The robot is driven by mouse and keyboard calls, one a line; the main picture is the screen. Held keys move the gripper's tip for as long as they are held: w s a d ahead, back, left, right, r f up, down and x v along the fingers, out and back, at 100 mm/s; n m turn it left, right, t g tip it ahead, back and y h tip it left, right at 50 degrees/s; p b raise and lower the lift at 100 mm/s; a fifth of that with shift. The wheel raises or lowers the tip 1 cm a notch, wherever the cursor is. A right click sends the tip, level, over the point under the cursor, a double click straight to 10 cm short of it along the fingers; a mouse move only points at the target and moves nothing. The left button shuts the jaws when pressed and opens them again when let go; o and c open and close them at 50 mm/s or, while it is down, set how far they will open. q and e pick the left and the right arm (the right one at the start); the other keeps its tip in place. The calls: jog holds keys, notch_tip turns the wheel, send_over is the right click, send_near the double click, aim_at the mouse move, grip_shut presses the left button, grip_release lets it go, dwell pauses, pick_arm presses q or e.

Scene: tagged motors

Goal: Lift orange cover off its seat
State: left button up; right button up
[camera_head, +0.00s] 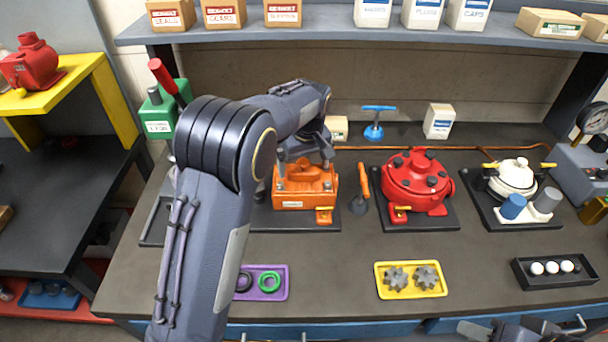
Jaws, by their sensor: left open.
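The orange cover (292,196) sits on its dark base plate (262,218) at the left middle of the bench, with a small orange lever at its front right corner. My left arm reaches in from the left, and my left gripper (305,165) is directly above the cover. Its fingers are apart and point down around the cover's raised top part. I cannot tell whether they touch it. The left part of the seat is hidden behind my arm. My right gripper (515,330) shows only partly at the bottom right edge, and its fingertips are not clear.
A red motor (417,182) and a white motor (514,175) stand to the right. An orange-handled tool (363,182) stands close beside the cover. A purple tray (274,293), a yellow tray (437,290) and a black tray (530,286) lie in front.

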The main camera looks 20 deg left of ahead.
aim_at(304, 161)
pick_arm(q)
jog(key=c, duration=1.8)
jog(key=shift+c, duration=0.6)
jog(key=shift+r, duration=0.15)
jog(key=shift+r+p, duration=0.6)
notch_tip(304, 161, up, 2)
jog(key=shift+r+p, duration=0.1)
jog(key=shift+p, duration=0.85)
jog(key=s+d+r+p, duration=0.2)
jog(key=s+d+r, duration=0.4)
jog(key=s+r, duration=0.6)
jog(key=shift+d+r+p, duration=0.2)
jog(key=shift+d+p, duration=0.1)
jog(key=shift+d, duration=0.1)
